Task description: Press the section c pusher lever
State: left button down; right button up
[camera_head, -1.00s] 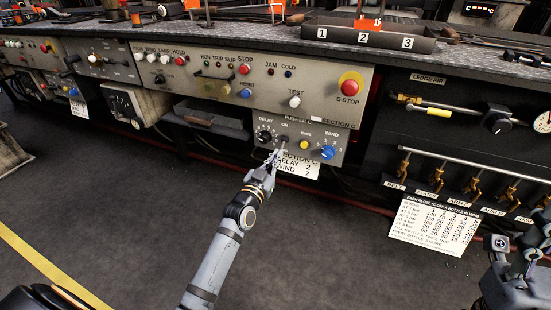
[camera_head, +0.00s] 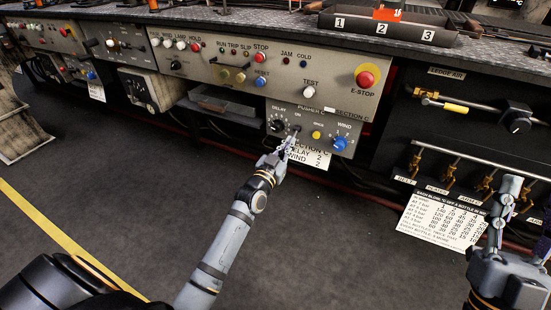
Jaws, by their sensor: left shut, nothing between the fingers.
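The section C pusher panel (camera_head: 352,126) is a small grey box under the upper control panel, labelled PUSHER C and SECTION C. Its pusher lever (camera_head: 298,127) is a small dark lever under the word ON, between the black delay knob (camera_head: 276,126) and the yellow button (camera_head: 316,135). My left gripper (camera_head: 292,139) is shut and empty, with its tips at or just below the lever. They partly cover it, and I cannot tell whether they touch it. My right gripper (camera_head: 525,212) is at the lower right, away from the panel; its fingers look apart.
A blue wind knob (camera_head: 339,144) sits right of the yellow button. A white card (camera_head: 317,158) hangs below the panel. The red E-STOP button (camera_head: 365,79) is above right. Brass valves (camera_head: 450,172) line the right side. The floor in front is clear.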

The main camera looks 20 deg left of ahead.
jog(key=w+d+f+m+g+h+p, duration=0.1)
jog(key=w+f+g, duration=0.2)
jog(key=f+g, duration=0.55)
jog(key=w+f+m+g+h+p, duration=0.1)
jog(key=w+f+g+p, duration=0.15)
jog(key=f, duration=1.15)
pick_arm(q)
jog(key=s+r, duration=0.1)
jog(key=s, duration=0.8)
jog(key=shift+s+a, duration=0.2)
jog(key=shift+s, duration=0.05)
pick_arm(e)
jog(key=s+f+g, duration=0.5)
jog(key=f, duration=0.6)
jog(key=shift+s+a+f+g, duration=0.25)
jog(key=shift+f+g, duration=0.05)
jog(key=shift+g, duration=0.1)
pick_arm(q)
jog(key=shift+r, duration=0.1)
